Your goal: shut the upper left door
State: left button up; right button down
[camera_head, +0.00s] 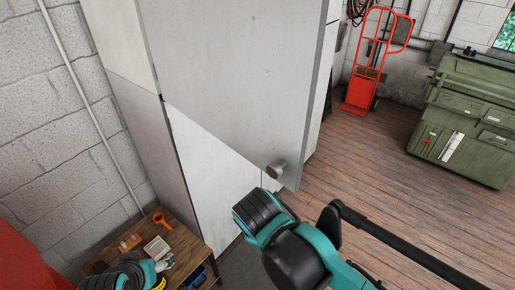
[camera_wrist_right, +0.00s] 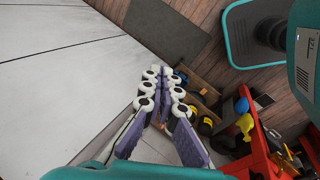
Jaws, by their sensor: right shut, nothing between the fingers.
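The upper left door (camera_head: 235,70) is a large pale grey panel of a tall cabinet. It stands swung open, its free edge toward the right and a round knob (camera_head: 277,170) near its lower corner. My right arm comes in from the right, its wrist just below the knob and apart from it. The right gripper (camera_wrist_right: 165,74) shows in the right wrist view, fingers together and empty, beside a pale panel. The head view does not show its fingertips. My left gripper (camera_head: 168,262) shows only partly at the lower left, its jaws unclear.
A wooden table (camera_head: 184,233) with small parts stands at the cabinet's lower left, near a block wall. A red hand truck (camera_head: 360,92) and a green machine (camera_head: 465,120) stand at the back right. The wooden floor (camera_head: 375,165) between is clear.

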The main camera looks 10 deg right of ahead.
jog(key=a+r+n+h+p, duration=0.2)
jog(key=a+r+n+p, duration=0.25)
jog(key=r, duration=0.45)
jog(key=a+r+n+h+p, duration=0.2)
jog(key=a+r+n+p, duration=0.15)
jog(key=r+p, duration=0.4)
jog(key=a+r+n+h+p, duration=0.25)
jog(key=r+n+p, duration=0.2)
jog(key=r, duration=0.65)
send_near(258, 164)
jog(key=s+d+f, duration=0.2)
jog(key=s+f, duration=0.1)
jog(key=shift+t+y, duration=0.4)
jog(key=shift+y, duration=0.05)
jog(key=w+d, duration=0.1)
jog(key=w+d+p, duration=0.1)
jog(key=d, duration=0.1)
jog(key=shift+d, duration=0.35)
jog(key=shift+d+n, duration=0.1)
jog(key=shift+n, duration=0.15)
